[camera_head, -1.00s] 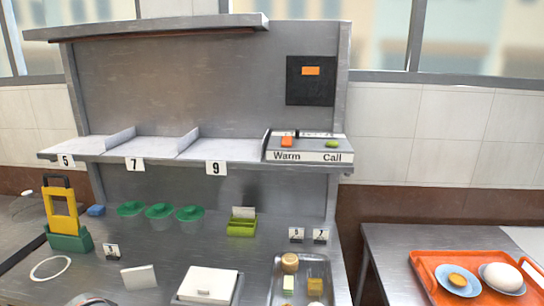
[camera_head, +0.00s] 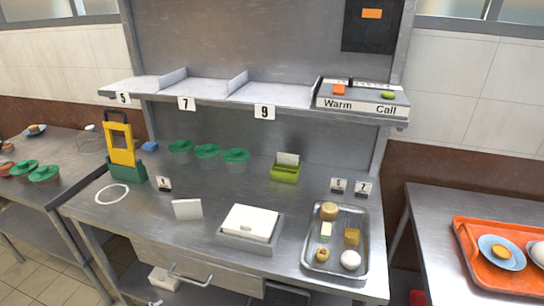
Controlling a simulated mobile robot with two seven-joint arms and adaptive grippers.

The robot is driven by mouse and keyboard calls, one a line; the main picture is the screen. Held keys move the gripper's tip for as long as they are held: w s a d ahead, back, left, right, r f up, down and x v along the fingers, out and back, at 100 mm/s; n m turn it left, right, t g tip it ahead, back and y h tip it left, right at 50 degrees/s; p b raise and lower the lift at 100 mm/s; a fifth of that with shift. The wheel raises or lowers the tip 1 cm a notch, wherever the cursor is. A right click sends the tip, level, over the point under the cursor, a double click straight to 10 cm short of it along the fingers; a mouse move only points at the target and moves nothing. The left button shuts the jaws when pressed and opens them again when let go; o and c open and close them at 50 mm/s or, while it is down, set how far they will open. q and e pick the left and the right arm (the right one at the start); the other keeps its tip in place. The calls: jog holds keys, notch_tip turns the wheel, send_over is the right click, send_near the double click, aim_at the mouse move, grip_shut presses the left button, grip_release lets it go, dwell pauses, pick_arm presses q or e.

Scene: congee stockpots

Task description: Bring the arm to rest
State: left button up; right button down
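Neither of my grippers shows in the head view, and no part of either arm is clearly visible. The steel counter (camera_head: 185,235) stands in front of me. On it are a metal tray (camera_head: 318,277) with several food pieces and a white egg-like ball (camera_head: 350,260), a white-lidded box (camera_head: 249,223), a blank white card (camera_head: 187,209) and a yellow and green upright holder (camera_head: 121,150). Whether my grippers are open or shut is hidden, as they are outside the picture.
Several green-lidded pots (camera_head: 208,151) stand at the back of the counter beside a green card holder (camera_head: 285,172). The shelf (camera_head: 205,93) above carries a Warm/Call panel (camera_head: 360,102). An orange tray (camera_head: 490,272) lies on the right table. A side table (camera_head: 35,190) stands left.

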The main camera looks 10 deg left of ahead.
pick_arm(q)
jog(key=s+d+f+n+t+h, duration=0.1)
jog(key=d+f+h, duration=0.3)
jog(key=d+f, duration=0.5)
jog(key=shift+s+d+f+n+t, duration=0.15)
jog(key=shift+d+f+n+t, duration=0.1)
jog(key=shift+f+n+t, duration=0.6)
